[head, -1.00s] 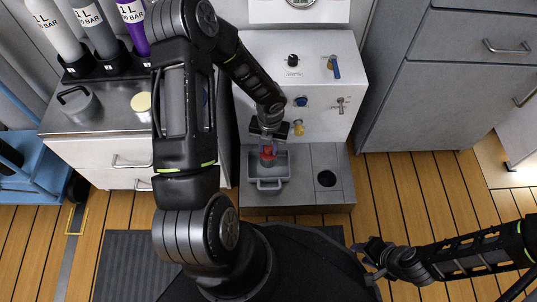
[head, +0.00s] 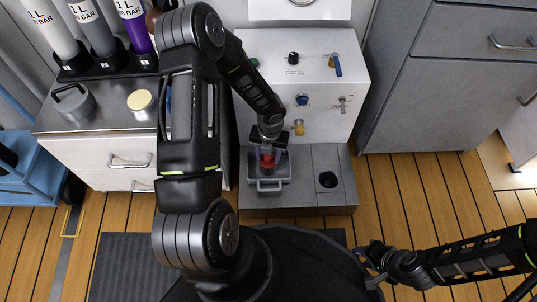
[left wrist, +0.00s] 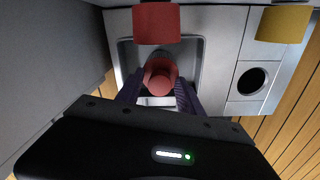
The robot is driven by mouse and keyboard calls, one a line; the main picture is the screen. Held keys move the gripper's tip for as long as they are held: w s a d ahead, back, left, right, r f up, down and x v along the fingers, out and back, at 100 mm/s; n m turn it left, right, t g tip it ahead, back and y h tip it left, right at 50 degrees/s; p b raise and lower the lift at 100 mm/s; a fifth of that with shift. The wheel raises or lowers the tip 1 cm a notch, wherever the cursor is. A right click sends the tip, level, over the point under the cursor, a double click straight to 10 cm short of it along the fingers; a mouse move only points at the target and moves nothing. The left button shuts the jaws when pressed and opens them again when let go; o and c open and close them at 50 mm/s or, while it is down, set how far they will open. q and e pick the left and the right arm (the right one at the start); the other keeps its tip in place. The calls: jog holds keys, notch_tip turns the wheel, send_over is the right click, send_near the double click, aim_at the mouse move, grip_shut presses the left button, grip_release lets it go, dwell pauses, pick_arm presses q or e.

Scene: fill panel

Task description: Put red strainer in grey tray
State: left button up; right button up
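The red strainer (head: 267,161) is between the fingers of my left gripper (head: 268,152), over the grey tray (head: 284,180). In the left wrist view the strainer (left wrist: 160,76) has a dark finger close against each side, and the tray's rim (left wrist: 200,50) surrounds it. My left gripper (left wrist: 160,88) looks shut on the strainer. Whether the strainer's underside touches the tray floor is hidden. My right gripper (head: 368,266) is at the lower right, well away from the tray, with its fingers apart and empty.
The white panel (head: 290,75) with knobs and taps stands just behind the tray. A round dark hole (head: 328,179) is in the ledge to the right. A steel counter (head: 110,110) with bottles and a lidded pot (head: 74,103) is at the left.

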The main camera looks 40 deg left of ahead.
pick_arm(q)
jog(key=shift+o, duration=0.2)
jog(key=shift+r, duration=0.1)
notch_tip(320, 180, up, 12)
jog(key=p, duration=0.6)
jog(key=shift+d+p, duration=0.15)
jog(key=shift+p, duration=0.2)
